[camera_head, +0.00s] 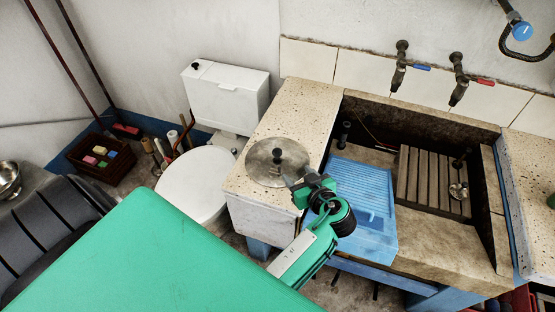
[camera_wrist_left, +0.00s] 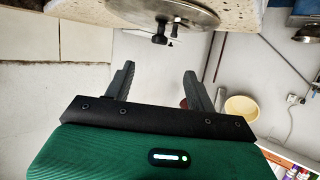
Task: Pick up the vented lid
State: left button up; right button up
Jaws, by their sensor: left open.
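The vented lid (camera_head: 265,168) is a round, shiny metal disc with a dark knob in its middle. It lies flat on the speckled stone ledge left of the trough. My left gripper (camera_head: 300,186) is at the lid's right front edge, partly covering that edge. In the left wrist view the lid (camera_wrist_left: 190,12) appears upside down at the top, its knob between and beyond the open fingers (camera_wrist_left: 160,72). The fingers are apart with nothing between them. The lid's vent holes cannot be made out. My right gripper does not show.
A blue washboard (camera_head: 362,200) and a slatted wooden rack (camera_head: 430,180) sit in the stone trough right of the ledge. Two taps (camera_head: 400,68) are on the wall behind. A white toilet (camera_head: 195,182) stands left of the ledge. The ledge around the lid is clear.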

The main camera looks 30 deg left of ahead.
aim_at(279, 154)
pick_arm(q)
jog(key=b+x, duration=0.1)
jog(key=x, duration=1.2)
jog(key=shift+w+a, duration=0.15)
jog(key=shift+a, duration=0.2)
jog(key=shift+d, duration=0.1)
grip_shut()
jog(key=shift+r, duration=0.1)
